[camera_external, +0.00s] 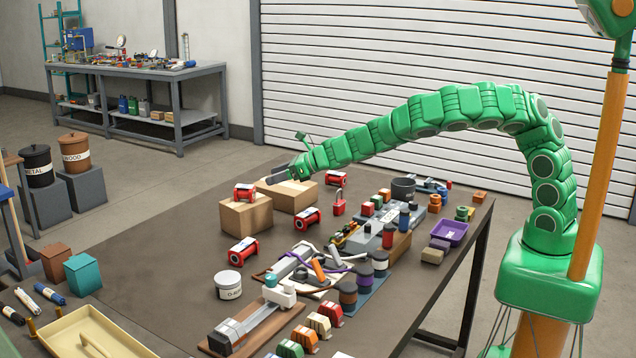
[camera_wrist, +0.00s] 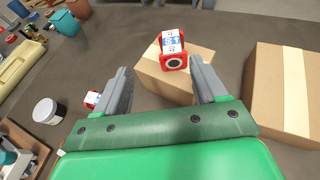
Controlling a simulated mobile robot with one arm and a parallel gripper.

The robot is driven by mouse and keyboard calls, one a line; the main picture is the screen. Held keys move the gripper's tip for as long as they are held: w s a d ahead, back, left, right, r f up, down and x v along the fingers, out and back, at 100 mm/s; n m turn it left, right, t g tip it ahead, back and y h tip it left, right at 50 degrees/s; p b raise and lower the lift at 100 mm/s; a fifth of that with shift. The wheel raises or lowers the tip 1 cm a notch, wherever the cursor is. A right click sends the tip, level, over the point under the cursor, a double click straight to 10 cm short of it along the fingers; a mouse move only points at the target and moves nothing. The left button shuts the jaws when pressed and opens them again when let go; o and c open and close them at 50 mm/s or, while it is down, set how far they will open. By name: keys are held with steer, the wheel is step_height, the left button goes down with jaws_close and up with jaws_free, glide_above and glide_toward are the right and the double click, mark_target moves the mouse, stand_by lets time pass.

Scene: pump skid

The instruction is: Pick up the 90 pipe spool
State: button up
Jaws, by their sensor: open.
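Several red pipe spools with white-and-blue labels are in view, and I cannot read which one says 90. One spool (camera_external: 244,192) sits on top of a small cardboard box (camera_external: 246,217). In the wrist view this spool (camera_wrist: 173,50) shows ahead, between and beyond my fingers, apart from them. Other spools stand on the table at the middle (camera_external: 307,218), front (camera_external: 242,251) and back (camera_external: 327,178). One more shows in the wrist view (camera_wrist: 92,99), partly hidden by my left finger. My gripper (camera_external: 277,175) is open and empty, above the larger box; its fingers also show in the wrist view (camera_wrist: 160,72).
The larger cardboard box (camera_external: 291,196) stands right beside the small one. A white tub (camera_external: 228,285), a clamp-like tool (camera_external: 250,320) and a crowded pump assembly (camera_external: 365,235) occupy the table's front and right. The brown table top (camera_external: 165,235) is clear to the left.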

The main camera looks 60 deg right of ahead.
steer(key=s+a+f+n+g+y, duration=0.1)
steer(key=a+f+n+g+y, duration=0.2)
steer(key=a, duration=0.8)
steer(key=n+g+y, duration=0.5)
steer(key=n+g, duration=0.1)
glide_above(245, 243)
steer(key=s, duration=0.2)
steer(key=d+f+n+g, duration=0.1)
steer(key=d+f, duration=0.1)
steer(key=f, duration=0.1)
steer(key=d+f+n+g, duration=0.1)
steer(key=d+f, duration=0.1)
steer(key=w+d+f+n+g, duration=0.1)
steer(key=d+f+n, duration=0.1)
steer(key=f, duration=0.1)
steer(key=shift+f+h, duration=0.35)
steer(key=shift+h, duration=0.05)
steer(key=shift+x, duration=1.2)
steer(key=shift+w+x, duration=0.2)
steer(key=shift+x, duration=0.65)
steer(key=shift+w+x, duration=0.15)
steer(key=shift+x, duration=1.7)
steer(key=shift+d+f, duration=0.1)
steer(key=shift+f, duration=0.1)
jaws_close()
